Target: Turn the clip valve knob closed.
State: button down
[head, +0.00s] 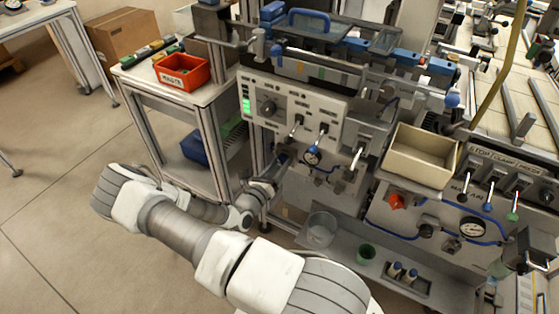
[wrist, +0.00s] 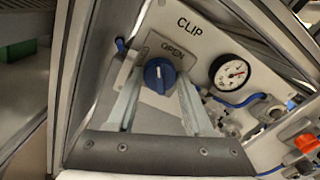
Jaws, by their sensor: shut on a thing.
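The clip valve knob (wrist: 159,77) is a round blue knob with a pale pointer mark that points roughly up, in the wrist view. It sits on a grey panel under the word CLIP, below a plate (wrist: 172,53) that reads OPEN. My gripper (wrist: 160,82) has one finger on each side of the knob and is shut on it. In the head view my gripper (head: 281,163) is at the lower front of the machine, left of the gauge, and the knob is hidden behind it.
A pressure gauge (wrist: 230,72) with blue tubing is just right of the knob. Above it in the head view are several levers and a control panel (head: 288,100). A beige bin (head: 420,157) juts out at the right. A cart with a red tray (head: 182,72) stands left.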

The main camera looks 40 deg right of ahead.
jog(key=n+p, duration=0.2)
jog(key=n, duration=0.3)
jog(key=shift+n, duration=0.4)
jog(key=n, duration=0.5)
jog(key=shift+p, duration=0.35)
jog(key=shift+f, duration=0.1)
jog(key=shift+c, duration=1.5)
grip_release()
jog(key=p+v, duration=0.1)
jog(key=v, duration=1.6)
jog(key=shift+s+a, duration=0.2)
jog(key=shift+a, duration=0.05)
